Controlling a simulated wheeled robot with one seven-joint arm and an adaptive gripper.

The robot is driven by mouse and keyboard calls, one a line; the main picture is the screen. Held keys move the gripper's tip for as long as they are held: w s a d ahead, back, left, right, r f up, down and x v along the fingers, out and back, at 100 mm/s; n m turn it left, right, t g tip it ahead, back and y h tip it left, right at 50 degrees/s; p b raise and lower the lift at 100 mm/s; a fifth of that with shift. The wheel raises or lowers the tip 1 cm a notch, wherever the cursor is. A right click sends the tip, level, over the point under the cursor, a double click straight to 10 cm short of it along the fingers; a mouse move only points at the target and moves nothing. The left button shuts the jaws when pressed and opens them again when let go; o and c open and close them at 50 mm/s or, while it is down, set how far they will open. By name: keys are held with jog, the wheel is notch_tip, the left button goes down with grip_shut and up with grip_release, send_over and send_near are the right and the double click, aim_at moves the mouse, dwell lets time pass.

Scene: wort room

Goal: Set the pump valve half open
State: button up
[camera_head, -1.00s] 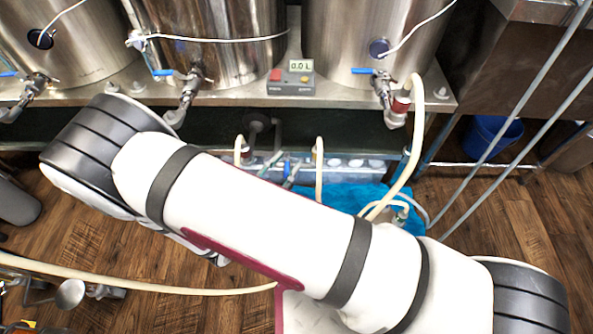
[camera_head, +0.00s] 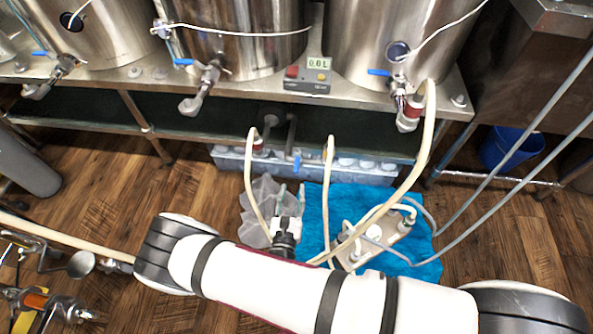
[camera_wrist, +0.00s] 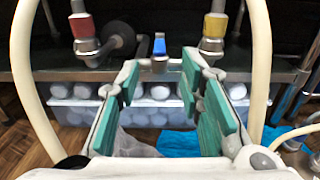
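The pump valve has a small blue handle (camera_head: 297,161), seen below the tank shelf between two pale hoses. In the wrist view the blue handle (camera_wrist: 159,47) stands roughly upright, on a metal body. My gripper (camera_wrist: 160,78) is open, its teal pads spread on either side of the line to the handle. The handle appears beyond the fingertips and between them, with no visible contact. In the head view my gripper (camera_head: 291,192) points toward the valve from the near side.
Pale hoses (camera_head: 330,195) rise on both sides of the valve. A clear bin (camera_head: 225,157) sits under the shelf (camera_head: 140,88). A blue towel (camera_head: 425,262) lies on the floor with a metal fitting block (camera_head: 382,250). Tanks with blue-handled taps stand above.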

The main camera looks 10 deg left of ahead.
aim_at(295, 172)
jog(key=w+b, duration=0.2)
jog(key=w, duration=0.6)
jog(key=shift+w+d, duration=0.1)
jog(key=shift+w, duration=0.25)
jog(key=shift+c, duration=0.5)
grip_shut()
